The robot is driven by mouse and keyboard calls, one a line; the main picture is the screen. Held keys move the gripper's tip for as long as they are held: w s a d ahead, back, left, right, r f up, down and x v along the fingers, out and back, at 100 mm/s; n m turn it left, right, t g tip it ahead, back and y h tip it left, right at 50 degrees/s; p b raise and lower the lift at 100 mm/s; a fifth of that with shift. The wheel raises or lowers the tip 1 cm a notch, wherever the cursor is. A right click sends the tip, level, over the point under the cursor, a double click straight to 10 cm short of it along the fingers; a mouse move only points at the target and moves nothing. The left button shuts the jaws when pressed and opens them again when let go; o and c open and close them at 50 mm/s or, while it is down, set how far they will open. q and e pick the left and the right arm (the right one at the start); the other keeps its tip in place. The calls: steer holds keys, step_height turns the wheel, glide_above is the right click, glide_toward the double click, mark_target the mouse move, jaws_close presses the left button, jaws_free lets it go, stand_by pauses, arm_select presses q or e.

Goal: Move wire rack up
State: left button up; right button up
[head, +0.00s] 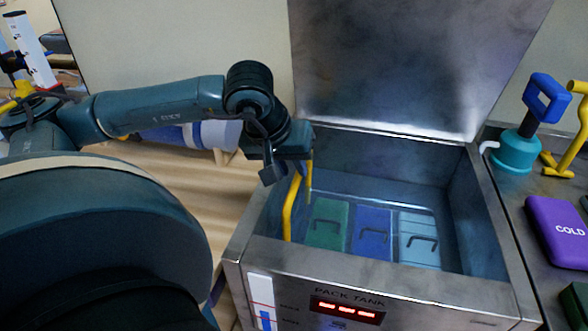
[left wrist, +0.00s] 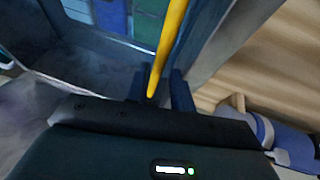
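The wire rack sits low in the open metal tank (head: 375,264). Its thin wires are hard to make out, but a yellow upright handle (head: 288,219) rises at its left side. A green pack (head: 327,223), a blue pack (head: 372,232) and a light blue pack (head: 418,238) lie side by side in the tank. My left gripper (head: 304,172) points down over the tank's left wall at the handle's top. In the left wrist view the yellow handle (left wrist: 170,45) runs down between my two fingers; whether they press on it is unclear. My right gripper is out of view.
The tank's raised lid (head: 415,60) stands behind it. On the right counter are a teal pump with a blue handle (head: 515,150), a yellow handle-like piece (head: 563,165) and a purple cold pack (head: 556,231). Wooden floor (head: 190,185) is left of the tank.

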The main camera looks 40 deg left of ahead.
arm_select(q)
steer(key=shift+x, duration=1.05)
jaws_close()
steer(key=shift+r, duration=0.1)
